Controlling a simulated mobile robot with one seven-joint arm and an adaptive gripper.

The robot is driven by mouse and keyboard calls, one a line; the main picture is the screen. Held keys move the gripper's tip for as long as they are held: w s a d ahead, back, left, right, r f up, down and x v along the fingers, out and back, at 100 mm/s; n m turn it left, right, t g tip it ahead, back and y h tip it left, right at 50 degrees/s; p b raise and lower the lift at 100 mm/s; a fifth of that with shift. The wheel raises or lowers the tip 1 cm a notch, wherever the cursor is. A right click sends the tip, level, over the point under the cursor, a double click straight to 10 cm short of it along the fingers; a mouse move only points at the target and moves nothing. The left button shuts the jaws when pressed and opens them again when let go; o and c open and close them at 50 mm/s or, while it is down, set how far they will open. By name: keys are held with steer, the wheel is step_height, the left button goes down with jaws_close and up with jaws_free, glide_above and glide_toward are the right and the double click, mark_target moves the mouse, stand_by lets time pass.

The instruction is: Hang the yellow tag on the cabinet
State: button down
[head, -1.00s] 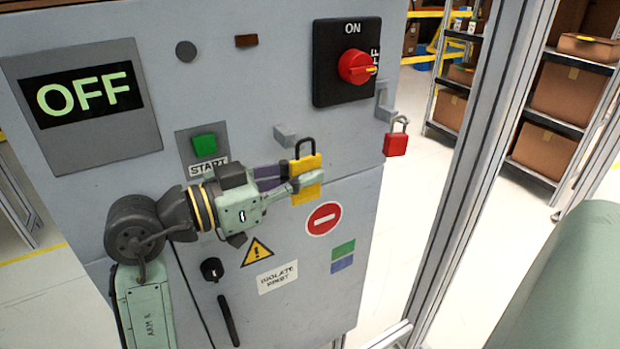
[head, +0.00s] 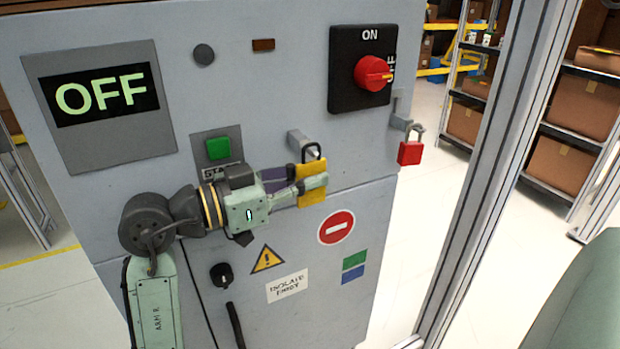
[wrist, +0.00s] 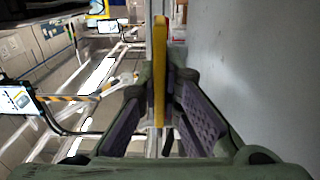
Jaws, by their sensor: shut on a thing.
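The yellow tag (head: 308,190) has a black loop at its top and stands upright in front of the grey cabinet (head: 255,105). My gripper (head: 310,185) is shut on the tag. The tag also shows edge-on between my fingers in the wrist view (wrist: 159,75). A small grey hook (head: 299,142) sticks out of the cabinet just above and left of the black loop. In the head view the loop lies close to the hook's end; I cannot tell whether they touch.
A red padlock (head: 410,152) hangs from a bracket at the cabinet's right edge. Above it is the red rotary switch (head: 373,73). The green START button (head: 218,148) is left of the hook. A metal frame post (head: 490,160) stands to the right.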

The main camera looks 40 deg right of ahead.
steer(key=c, duration=1.7)
jaws_free()
steer(key=v, duration=1.2)
steer(key=shift+s+f, duration=0.1)
